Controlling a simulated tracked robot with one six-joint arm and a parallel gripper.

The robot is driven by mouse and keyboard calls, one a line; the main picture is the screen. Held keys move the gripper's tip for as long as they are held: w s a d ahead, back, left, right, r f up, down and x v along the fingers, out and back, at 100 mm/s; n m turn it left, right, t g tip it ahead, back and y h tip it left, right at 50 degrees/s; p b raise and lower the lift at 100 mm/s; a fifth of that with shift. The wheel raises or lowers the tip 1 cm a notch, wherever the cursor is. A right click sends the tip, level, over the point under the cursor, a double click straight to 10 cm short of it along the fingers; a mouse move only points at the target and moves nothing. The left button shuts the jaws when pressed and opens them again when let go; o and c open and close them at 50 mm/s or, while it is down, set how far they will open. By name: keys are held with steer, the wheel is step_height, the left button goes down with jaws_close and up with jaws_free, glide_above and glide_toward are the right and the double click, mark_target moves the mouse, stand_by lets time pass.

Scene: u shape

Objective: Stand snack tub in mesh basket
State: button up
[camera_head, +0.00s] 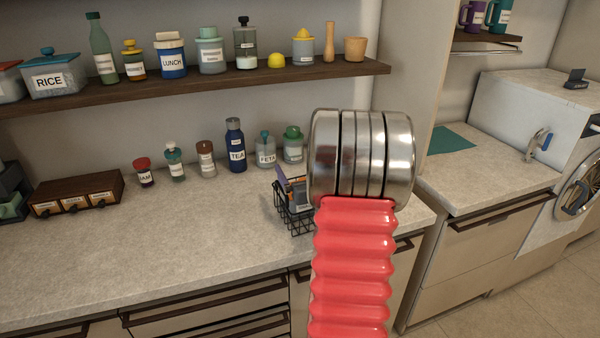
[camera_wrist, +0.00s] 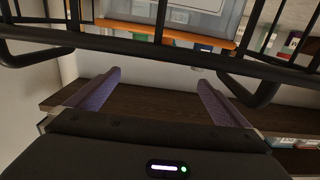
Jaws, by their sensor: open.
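The black wire mesh basket (camera_head: 284,212) stands on the counter near its right end, partly hidden behind my arm in the head view. A grey tub with an orange edge and a partly hidden label, apparently the snack tub (camera_head: 301,190), is inside the basket and looks upright. In the wrist view, dark basket wires (camera_wrist: 120,45) cross the top, with a pale see-through container with an orange edge (camera_wrist: 180,36) behind them. My gripper (camera_wrist: 155,82) is open, with nothing between its two purple fingers.
A jar row with the blue tea bottle (camera_head: 236,146) and feta jar (camera_head: 265,152) stands behind and left of the basket. A loaded shelf (camera_head: 200,93) hangs above. The front left counter (camera_head: 150,240) is clear. A dark drawer box (camera_head: 78,196) sits far left.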

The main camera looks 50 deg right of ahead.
steer(key=v, duration=1.2)
stand_by(0.4)
steer(key=w+a+r+n+g+y, duration=0.1)
steer(key=w+a+r+g+y, duration=0.15)
steer(key=a, duration=0.75)
steer(key=w+a+r+n+g+y, duration=0.15)
steer(key=w+a, duration=0.25)
steer(key=a, duration=0.6)
steer(key=s+a+n+g+y, duration=0.1)
steer(key=s+a+g, duration=0.1)
steer(key=s+a, duration=0.3)
steer(key=s+a+f+n+g+y, duration=0.1)
steer(key=s+a, duration=0.4)
steer(key=a, duration=0.6)
steer(key=s+a+n+g+y, duration=0.1)
steer(key=s+a+g+y, duration=0.1)
steer(key=s+a, duration=0.3)
steer(key=a+y, duration=0.1)
steer(key=a, duration=0.2)
steer(key=shift+f+n+g, duration=0.25)
steer(key=shift+n+g, duration=0.1)
steer(key=shift+g, duration=0.05)
